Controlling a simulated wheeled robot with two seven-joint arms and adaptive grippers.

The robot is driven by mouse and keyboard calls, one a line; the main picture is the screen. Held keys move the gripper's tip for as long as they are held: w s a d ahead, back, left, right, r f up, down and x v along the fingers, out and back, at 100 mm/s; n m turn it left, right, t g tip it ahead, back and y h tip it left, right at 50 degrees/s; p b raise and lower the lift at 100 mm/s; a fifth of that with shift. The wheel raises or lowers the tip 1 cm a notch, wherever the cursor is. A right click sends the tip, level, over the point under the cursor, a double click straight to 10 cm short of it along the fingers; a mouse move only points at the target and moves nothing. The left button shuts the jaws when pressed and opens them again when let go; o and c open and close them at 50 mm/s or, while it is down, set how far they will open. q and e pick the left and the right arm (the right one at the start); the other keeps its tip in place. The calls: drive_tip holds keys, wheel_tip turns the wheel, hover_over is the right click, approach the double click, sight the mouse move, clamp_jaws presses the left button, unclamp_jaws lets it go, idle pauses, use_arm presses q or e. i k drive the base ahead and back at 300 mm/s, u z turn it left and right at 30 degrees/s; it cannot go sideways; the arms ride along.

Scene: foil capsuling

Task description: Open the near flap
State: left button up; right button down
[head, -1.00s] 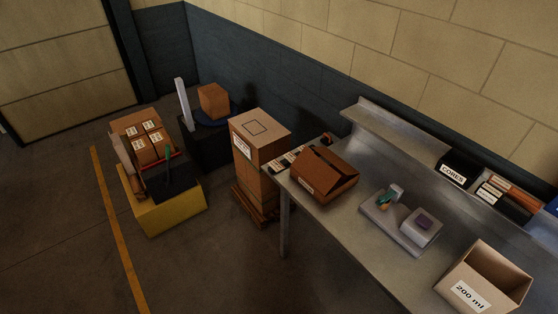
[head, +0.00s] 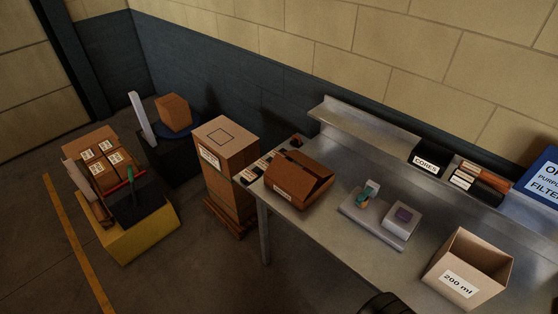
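A brown carton (head: 296,182) sits at the left end of the steel bench in the head view. Its top flaps look partly raised, with a dark gap along the top; how far each flap is open is hard to tell. A white label is on its near side. Neither of my grippers shows clearly. A dark rounded shape at the bottom edge may be part of me, but I cannot tell which part.
On the steel bench (head: 330,246), a grey device (head: 369,216) stands right of the carton. An open box marked 200 ml (head: 462,284) is at the front right. A CORES bin (head: 428,162) is on the shelf. Stacked boxes (head: 226,165) stand left of the bench.

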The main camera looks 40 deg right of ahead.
sight(298, 183)
drive_tip(key=i, duration=1.85)
drive_tip(key=u, duration=0.05)
